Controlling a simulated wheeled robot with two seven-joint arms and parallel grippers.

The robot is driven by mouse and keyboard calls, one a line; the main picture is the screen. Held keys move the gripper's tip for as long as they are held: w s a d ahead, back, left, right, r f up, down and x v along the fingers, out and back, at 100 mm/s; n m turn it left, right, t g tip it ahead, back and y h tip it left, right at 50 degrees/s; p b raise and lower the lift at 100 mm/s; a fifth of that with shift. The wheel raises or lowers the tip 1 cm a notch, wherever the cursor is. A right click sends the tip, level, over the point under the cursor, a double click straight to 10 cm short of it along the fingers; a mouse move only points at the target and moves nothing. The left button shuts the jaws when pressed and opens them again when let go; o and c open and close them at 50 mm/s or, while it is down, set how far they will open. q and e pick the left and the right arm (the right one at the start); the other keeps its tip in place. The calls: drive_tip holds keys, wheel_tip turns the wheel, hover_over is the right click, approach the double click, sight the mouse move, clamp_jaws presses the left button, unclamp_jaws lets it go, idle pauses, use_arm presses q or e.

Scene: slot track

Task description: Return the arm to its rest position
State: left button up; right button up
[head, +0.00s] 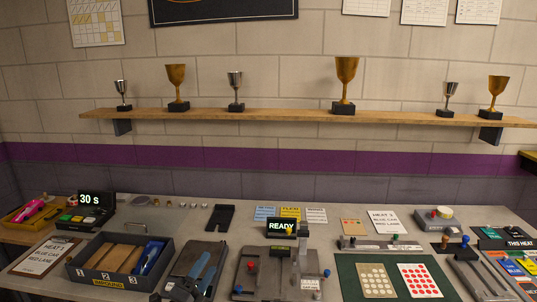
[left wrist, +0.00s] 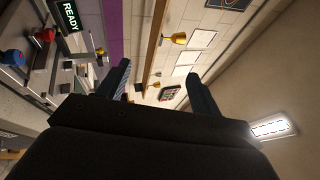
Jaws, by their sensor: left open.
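My left gripper (head: 204,270) is at the bottom of the head view, left of centre, in front of a dark board (head: 180,262) on the bench. In the left wrist view its two dark fingers (left wrist: 157,86) stand apart with nothing between them. That view is turned sideways and shows the wall and shelf beyond the fingers. Most of the left arm is outside the head view. My right gripper shows in neither view.
A compartment tray (head: 88,285) with a blue item stands left of the gripper. A lit READY display (head: 281,227) and a fixture with coloured knobs (head: 262,286) are to its right. A green mat (head: 349,281) lies farther right. A trophy shelf (head: 290,116) runs along the wall.

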use_arm(q)
drive_tip(key=s+a+f+n+g+y, duration=0.4)
drive_tip(key=s+f+n+y, duration=0.2)
drive_tip(key=f+n, duration=0.3)
drive_tip(key=s+a+f+n+g+y, duration=0.35)
drive_tip(key=s+f+n+y, duration=0.2)
drive_tip(key=f+n, duration=0.35)
drive_tip(key=s+d+f+n+g+h, duration=0.15)
drive_tip(key=s+f+g, duration=0.3)
drive_tip(key=s, duration=0.55)
drive_tip(key=s+d+f+n+g+h, duration=0.1)
drive_tip(key=s+f+n+g, duration=0.3)
drive_tip(key=s, duration=0.6)
wheel_tip(320, 180, down, 23)
drive_tip(key=w+d+g, duration=0.1)
drive_tip(key=w, duration=0.1)
drive_tip(key=s+f, duration=0.3)
drive_tip(key=f, duration=0.9)
drive_tip(key=s+f+m+g, duration=0.1)
drive_tip(key=s+f, duration=0.3)
drive_tip(key=f, duration=0.8)
drive_tip(key=shift+s+d+f, duration=0.15)
drive_tip(key=shift+s+d, duration=0.1)
drive_tip(key=shift+d, duration=0.2)
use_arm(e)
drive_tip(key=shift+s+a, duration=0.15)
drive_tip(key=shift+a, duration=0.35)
